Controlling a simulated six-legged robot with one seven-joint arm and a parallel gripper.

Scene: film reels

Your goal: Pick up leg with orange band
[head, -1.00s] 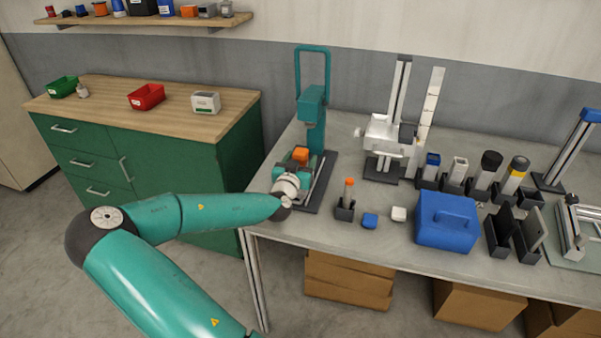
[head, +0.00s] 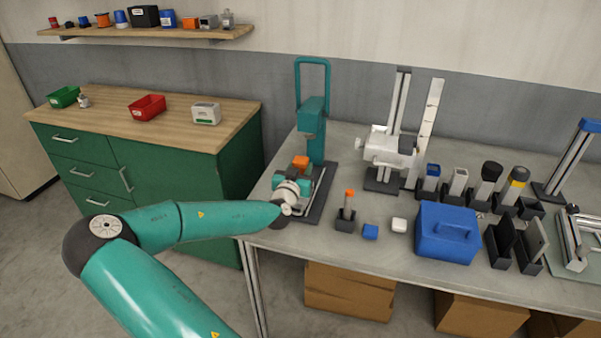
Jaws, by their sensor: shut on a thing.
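My gripper (head: 299,170) is at the teal press (head: 313,112) on the grey bench, above the front of its dark base. It is shut on an orange piece (head: 300,162), whose blocky top shows just past the fingers. The wrist hides the lower part, so I cannot tell whether it is a leg or whether it touches the press base.
A blue block (head: 370,232), a white block (head: 399,225) and a blue case (head: 447,233) lie to the right. A white stand (head: 390,150) and several black holders are behind. The green cabinet (head: 165,165) is at left. The bench front edge runs below my arm.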

